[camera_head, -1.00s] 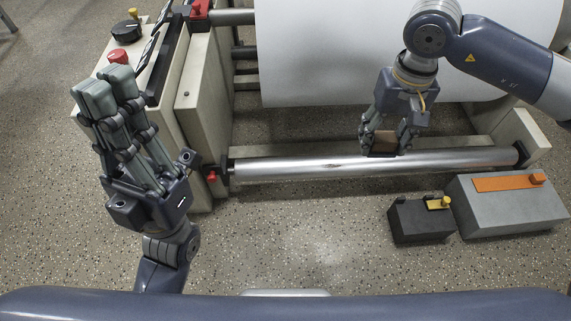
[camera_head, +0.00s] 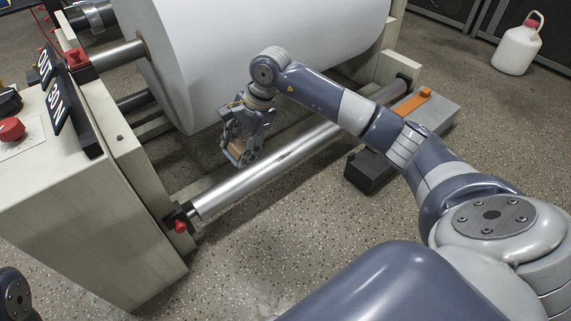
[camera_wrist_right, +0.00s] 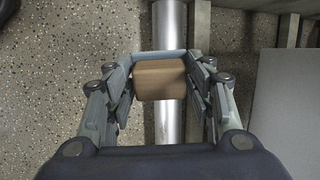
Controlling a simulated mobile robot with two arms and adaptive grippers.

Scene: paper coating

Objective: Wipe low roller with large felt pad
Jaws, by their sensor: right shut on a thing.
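The low roller (camera_head: 270,163) is a shiny metal cylinder running diagonally across the middle of the head view, below the large white paper roll. My right gripper (camera_head: 240,146) is shut on the large felt pad (camera_head: 236,149), a brown block, at the roller's left half. In the right wrist view the felt pad (camera_wrist_right: 160,80) sits between the fingers and covers part of the roller (camera_wrist_right: 168,121). I cannot tell whether the pad touches the roller. My left gripper is out of view; only a piece of that arm shows at the bottom left corner.
The white paper roll (camera_head: 260,60) hangs just behind my right gripper. A beige machine cabinet (camera_head: 75,215) with a red button (camera_head: 11,129) stands at left. A white jug (camera_head: 517,48) is farther back.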

